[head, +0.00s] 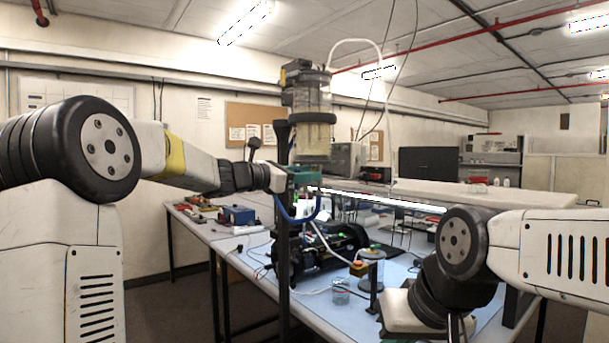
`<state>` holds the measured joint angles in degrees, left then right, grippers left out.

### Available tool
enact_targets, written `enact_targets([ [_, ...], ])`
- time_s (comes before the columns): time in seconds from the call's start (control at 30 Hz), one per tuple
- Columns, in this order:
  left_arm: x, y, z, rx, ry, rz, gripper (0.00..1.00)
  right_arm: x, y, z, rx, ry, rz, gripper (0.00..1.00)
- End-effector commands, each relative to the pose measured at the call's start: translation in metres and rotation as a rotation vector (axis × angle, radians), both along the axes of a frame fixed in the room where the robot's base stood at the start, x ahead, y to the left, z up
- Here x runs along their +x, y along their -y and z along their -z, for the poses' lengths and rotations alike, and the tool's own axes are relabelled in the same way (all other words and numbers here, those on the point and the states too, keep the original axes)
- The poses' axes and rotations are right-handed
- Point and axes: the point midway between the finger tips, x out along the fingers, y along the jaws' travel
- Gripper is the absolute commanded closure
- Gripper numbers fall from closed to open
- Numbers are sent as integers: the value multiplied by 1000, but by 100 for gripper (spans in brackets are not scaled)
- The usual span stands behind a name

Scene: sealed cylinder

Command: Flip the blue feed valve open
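A clear cylinder (313,135) with a dark collar is held high on a black post (283,245). Just below it is a teal-green fitting (306,172). A blue curved piece (301,219) hangs under this fitting; I cannot tell whether it is a hose or part of the blue feed valve. My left gripper (288,180) is at the fitting, beside the post, with its fingers too small and hidden to read. My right gripper (455,330) points down at the lower right, its fingers largely cut off by the bottom edge.
Loose cables cross the bench. A white tube (358,41) loops above the cylinder.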

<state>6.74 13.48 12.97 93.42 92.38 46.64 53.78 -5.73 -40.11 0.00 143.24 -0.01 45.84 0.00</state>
Motion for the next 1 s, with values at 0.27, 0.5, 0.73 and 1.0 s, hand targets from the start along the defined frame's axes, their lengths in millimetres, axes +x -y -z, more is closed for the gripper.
enact_targets([
  [0.27,0,0,0,0,0,0,78,0,0,0,0,0,0,100],
  [0.5,0,0,0,1,1,0,100,0,0,0,0,0,0,100],
  [0.73,3,-2,0,-57,-80,0,100,0,0,0,0,0,0,100],
  [1.0,8,-6,-1,-161,-222,0,100,0,0,0,0,0,0,100],
])
